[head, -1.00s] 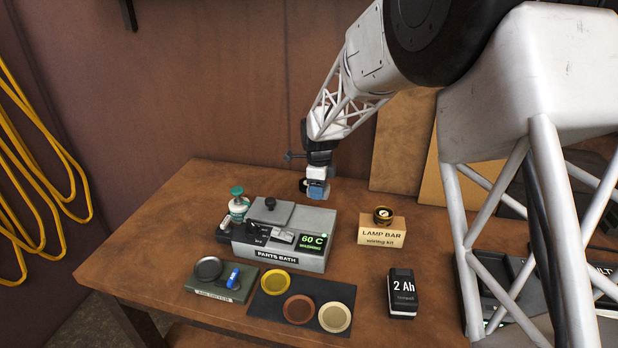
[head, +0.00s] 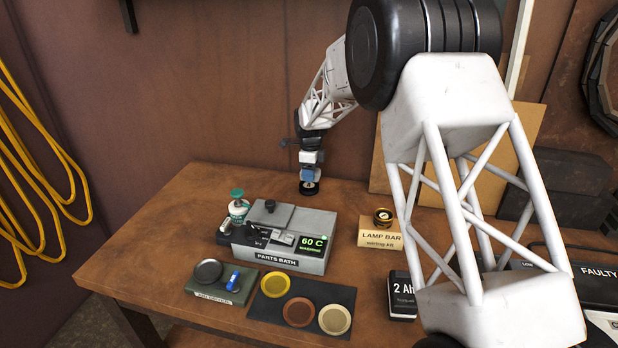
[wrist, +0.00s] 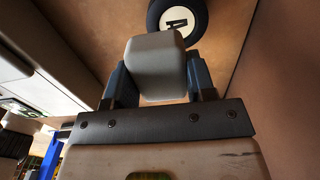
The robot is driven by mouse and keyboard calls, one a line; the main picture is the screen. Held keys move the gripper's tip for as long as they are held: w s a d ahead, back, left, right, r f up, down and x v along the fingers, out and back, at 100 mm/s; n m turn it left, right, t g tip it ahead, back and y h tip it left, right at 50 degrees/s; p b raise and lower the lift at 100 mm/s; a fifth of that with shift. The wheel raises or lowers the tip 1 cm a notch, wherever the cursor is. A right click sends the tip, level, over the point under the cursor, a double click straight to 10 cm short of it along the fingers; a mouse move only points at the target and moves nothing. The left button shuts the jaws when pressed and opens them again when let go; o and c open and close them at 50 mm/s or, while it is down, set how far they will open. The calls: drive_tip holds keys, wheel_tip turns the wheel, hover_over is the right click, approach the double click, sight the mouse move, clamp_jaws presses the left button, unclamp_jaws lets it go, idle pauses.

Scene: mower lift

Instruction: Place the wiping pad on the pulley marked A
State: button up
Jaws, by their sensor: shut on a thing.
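My gripper (wrist: 153,78) has blue fingers shut on a pale grey rounded block, which looks like the wiping pad (wrist: 155,66). In the wrist view, the pulley marked A (wrist: 178,20) is a black wheel with a white face, just beyond the pad; the pad partly overlaps it in the picture. I cannot tell whether the two touch. In the head view, my gripper (head: 311,171) points down behind the parts bath, directly above the dark round pulley (head: 309,188). The pad is hard to make out there.
The parts bath (head: 283,260) stands in front of my gripper, with a green-capped bottle (head: 238,208) at its left. The lamp bar box (head: 378,238) is to the right. A dark mat (head: 345,297) with coloured dishes and a battery (head: 402,298) lie nearer.

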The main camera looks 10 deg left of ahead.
sight(309, 184)
drive_tip(key=shift+w+a+f, duration=0.1)
drive_tip(key=shift+w+a, duration=0.2)
drive_tip(key=shift+w, duration=0.25)
drive_tip(key=shift+w+a, duration=0.25)
drive_tip(key=shift+w, duration=0.3)
drive_tip(key=shift+f, duration=1.75)
drive_tip(key=shift+f, duration=0.2)
drive_tip(key=o, duration=0.9)
drive_tip(key=shift+r, duration=0.2)
wheel_tip(309, 184, up, 12)
drive_tip(key=shift+d, duration=0.1)
